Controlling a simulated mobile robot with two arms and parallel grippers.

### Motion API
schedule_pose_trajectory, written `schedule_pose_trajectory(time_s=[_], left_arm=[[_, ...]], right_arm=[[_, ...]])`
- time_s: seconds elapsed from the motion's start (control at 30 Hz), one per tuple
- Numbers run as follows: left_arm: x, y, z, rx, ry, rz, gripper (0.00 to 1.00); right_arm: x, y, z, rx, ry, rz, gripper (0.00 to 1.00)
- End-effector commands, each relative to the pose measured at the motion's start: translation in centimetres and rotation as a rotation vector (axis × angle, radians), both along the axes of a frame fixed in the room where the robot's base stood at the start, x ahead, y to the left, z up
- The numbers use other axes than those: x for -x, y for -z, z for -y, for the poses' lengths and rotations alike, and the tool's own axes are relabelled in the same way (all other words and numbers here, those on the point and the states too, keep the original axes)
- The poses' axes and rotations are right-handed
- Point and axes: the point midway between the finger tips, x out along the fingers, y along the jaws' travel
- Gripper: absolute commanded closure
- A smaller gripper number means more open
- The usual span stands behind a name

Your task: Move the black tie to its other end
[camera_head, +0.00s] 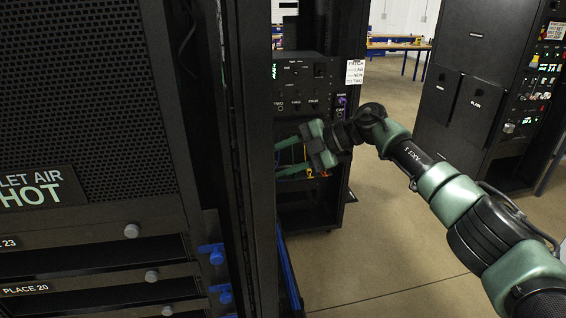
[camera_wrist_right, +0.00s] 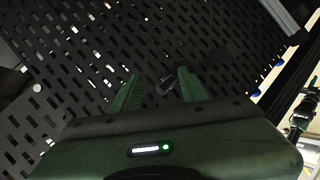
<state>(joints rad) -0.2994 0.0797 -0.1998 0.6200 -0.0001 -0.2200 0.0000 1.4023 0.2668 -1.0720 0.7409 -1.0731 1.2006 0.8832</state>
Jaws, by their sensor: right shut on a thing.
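My right gripper (camera_head: 279,158) reaches in from the right in the head view, in front of the open lower bay of the rack. Its two green fingers point left, partly behind a dark rack post. In the right wrist view my right gripper (camera_wrist_right: 160,84) shows its fingers around a small dark piece (camera_wrist_right: 167,86), probably the black tie. The piece is dim, and its ends are hard to make out against a black perforated panel (camera_wrist_right: 90,50). My left gripper is not in view.
A rack post (camera_head: 262,150) stands close to my right fingers. A control panel (camera_head: 303,85) is above them. Slots with blue latches (camera_head: 216,254) are at lower left. Another cabinet (camera_head: 480,90) stands at right. The floor (camera_head: 390,240) between is clear.

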Motion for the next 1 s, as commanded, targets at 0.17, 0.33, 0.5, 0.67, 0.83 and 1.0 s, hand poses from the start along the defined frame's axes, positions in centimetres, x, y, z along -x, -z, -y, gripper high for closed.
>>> schedule_pose_trajectory(time_s=[0.17,0.33,0.5,0.67,0.83,1.0], left_arm=[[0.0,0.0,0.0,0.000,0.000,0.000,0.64],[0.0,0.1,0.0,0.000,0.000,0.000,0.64],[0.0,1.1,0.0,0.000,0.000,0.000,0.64],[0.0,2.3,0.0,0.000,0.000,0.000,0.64],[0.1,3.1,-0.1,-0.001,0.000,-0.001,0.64],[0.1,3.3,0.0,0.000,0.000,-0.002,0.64]], right_arm=[[0.6,-0.4,-1.1,-0.014,-0.021,-0.004,0.67],[0.6,-0.3,-1.0,-0.013,-0.021,-0.005,0.67],[0.6,-0.8,0.8,-0.012,-0.017,-0.003,0.67],[0.6,-1.9,3.8,-0.010,-0.009,-0.001,0.67],[0.6,-2.8,6.4,-0.009,-0.003,-0.004,0.67],[0.7,-3.3,7.4,-0.008,-0.003,-0.005,0.67]])
